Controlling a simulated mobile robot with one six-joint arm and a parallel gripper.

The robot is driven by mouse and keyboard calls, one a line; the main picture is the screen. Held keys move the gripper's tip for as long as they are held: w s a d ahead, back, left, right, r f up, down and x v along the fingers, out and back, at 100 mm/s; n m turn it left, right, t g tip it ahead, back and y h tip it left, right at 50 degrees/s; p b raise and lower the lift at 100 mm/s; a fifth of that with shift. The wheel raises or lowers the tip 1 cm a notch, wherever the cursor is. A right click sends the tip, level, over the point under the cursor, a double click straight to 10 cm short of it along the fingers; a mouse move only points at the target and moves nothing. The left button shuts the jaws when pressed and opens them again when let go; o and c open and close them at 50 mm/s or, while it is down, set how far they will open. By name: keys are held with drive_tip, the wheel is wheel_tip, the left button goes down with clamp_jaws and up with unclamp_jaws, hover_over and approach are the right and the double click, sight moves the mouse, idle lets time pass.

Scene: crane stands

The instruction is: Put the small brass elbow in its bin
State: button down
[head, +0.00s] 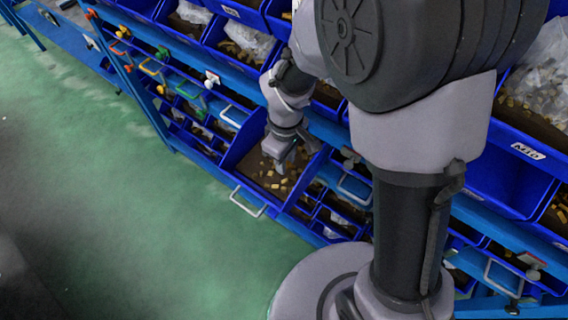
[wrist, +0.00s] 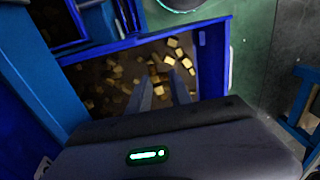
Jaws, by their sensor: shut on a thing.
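My gripper (head: 281,163) reaches down into an open blue bin drawer (head: 231,163) that holds many loose small brass pieces (head: 276,183). In the wrist view its two grey fingers (wrist: 164,82) point into the same drawer (wrist: 120,46). The fingers are shut on a small brass piece (wrist: 162,77) at their tips, low over the loose pieces. Its elbow shape is too small to make out, and the fingers partly hide it. More brass pieces (wrist: 118,70) lie scattered on the drawer's dark floor.
Blue racks of bins with plastic bags (head: 248,40) and brass parts rise behind the drawer. Other drawers with coloured handles (head: 152,68) line the lower row. A bin labelled M10 (head: 528,151) is at the right. The green floor (head: 140,200) in front is clear.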

drive_tip(key=shift+f+b, duration=0.4)
drive_tip(key=shift+f, duration=0.95)
drive_tip(key=c, duration=1.2)
unclamp_jaws()
drive_tip(key=shift+o, duration=0.2)
wheel_tip(320, 180, up, 12)
drive_tip(key=p, duration=0.5)
wheel_tip(320, 180, up, 4)
drive_tip(key=m, duration=0.2)
hover_over(292, 166)
drive_tip(key=s+d+r+m+t+y, duration=0.2)
drive_tip(key=s+d+r+m+t, duration=0.3)
drive_tip(key=s+r+m, duration=0.6)
drive_tip(key=shift+s+d+r+m+t, duration=0.25)
drive_tip(key=shift+d+r+m+t, duration=0.2)
drive_tip(key=shift+d+m, duration=0.4)
